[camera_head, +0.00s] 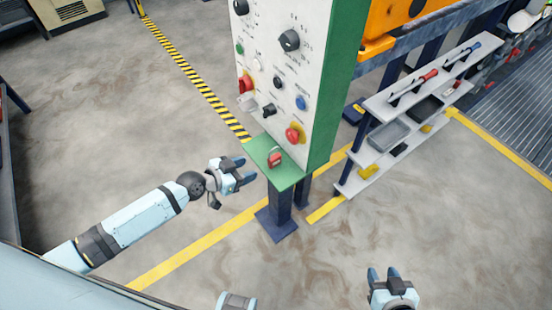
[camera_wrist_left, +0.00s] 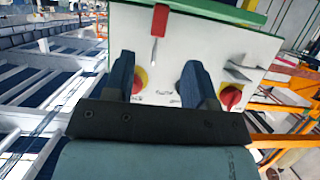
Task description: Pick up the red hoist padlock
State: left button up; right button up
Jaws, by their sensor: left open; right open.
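The red padlock (camera_head: 275,158) with a grey shackle rests on the small green shelf (camera_head: 285,177) below the control panel. My left gripper (camera_head: 248,173) is open and empty, just left of the shelf and apart from the padlock. In the left wrist view, its two fingers (camera_wrist_left: 158,78) point toward the white panel. A red block with a thin grey part (camera_wrist_left: 159,20), which looks like the padlock seen upside down, shows beyond them near the green edge. My right gripper (camera_head: 383,273) is open and empty over the floor at the lower right.
The white and green control panel (camera_head: 290,70) with knobs and buttons rises behind the shelf. A dark post (camera_head: 280,210) stands beneath it. A grey rack (camera_head: 400,125) with tools and trays is at the right.

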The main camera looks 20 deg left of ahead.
aim_at(269, 162)
pick_arm(q)
jog(key=x, duration=0.4)
jog(key=shift+w+d+f, duration=0.1)
jog(key=shift+w+d, duration=0.2)
jog(key=shift+w, duration=0.1)
jog(key=p+x, duration=0.1)
jog(key=x, duration=0.3)
jog(key=shift+w+d+f, duration=0.1)
jog(key=shift+d, duration=0.05)
jog(key=shift+c, duration=0.2)
grip_shut()
